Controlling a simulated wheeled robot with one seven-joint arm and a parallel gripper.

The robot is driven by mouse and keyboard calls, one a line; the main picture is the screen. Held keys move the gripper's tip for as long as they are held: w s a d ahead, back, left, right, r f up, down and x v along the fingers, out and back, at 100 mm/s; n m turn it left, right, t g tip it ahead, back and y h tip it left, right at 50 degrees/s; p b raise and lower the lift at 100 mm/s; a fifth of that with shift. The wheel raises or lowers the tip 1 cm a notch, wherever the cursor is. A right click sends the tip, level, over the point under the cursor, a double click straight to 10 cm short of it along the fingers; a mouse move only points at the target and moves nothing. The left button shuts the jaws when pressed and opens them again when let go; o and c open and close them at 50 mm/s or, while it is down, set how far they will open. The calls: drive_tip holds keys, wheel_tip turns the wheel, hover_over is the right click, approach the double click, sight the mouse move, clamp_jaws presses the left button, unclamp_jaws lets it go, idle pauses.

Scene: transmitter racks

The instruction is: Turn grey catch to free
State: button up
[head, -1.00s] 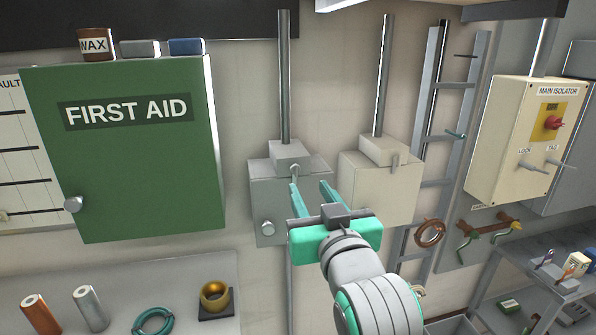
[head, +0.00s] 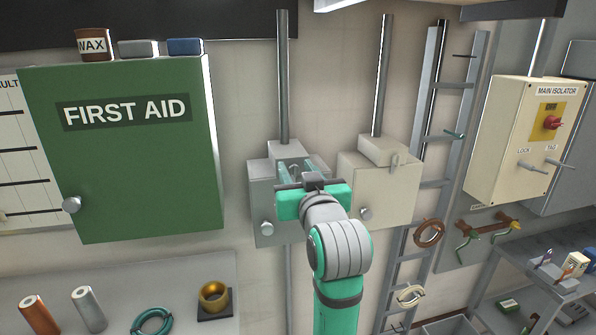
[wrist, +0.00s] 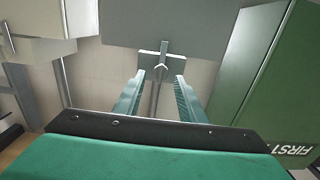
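The grey box (head: 262,205) hangs on the wall in the middle of the head view, with a smaller block on its top and a round knob at lower left. Its small grey catch shows in the wrist view (wrist: 162,62) as a short pale bar. My gripper (head: 296,166) is in front of the grey box's upper part. In the wrist view, my gripper (wrist: 160,80) is open, with one finger on each side of the catch and visible gaps. In the head view my fingers and hand largely hide the catch.
A cream box (head: 378,190) with its own catch (head: 395,160) and knob is close on the right. The green first aid cabinet (head: 140,165) juts out on the left. A ladder (head: 432,140) and the main isolator (head: 520,140) are farther right.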

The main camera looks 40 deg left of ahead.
clamp_jaws()
drive_tip(key=shift+n, duration=0.3)
drive_tip(key=n, duration=0.3)
drive_tip(key=shift+s+a+f+n, duration=0.1)
drive_tip(key=shift+s+n, duration=0.1)
drive_tip(key=shift+n, duration=0.2)
drive_tip(key=n, duration=0.4)
drive_tip(key=shift+s+a+f+n, duration=0.1)
drive_tip(key=shift+f+n, duration=0.05)
drive_tip(key=shift+n, duration=0.15)
drive_tip(key=n, duration=0.4)
drive_tip(key=shift+s+a+f, duration=0.1)
drive_tip(key=shift+f, duration=0.05)
drive_tip(key=shift+f+n, duration=0.15)
drive_tip(key=shift+n, duration=1.05)
drive_tip(key=shift+f+n, duration=0.1)
drive_tip(key=shift+n, duration=1.1)
drive_tip(key=shift+s+a, duration=0.1)
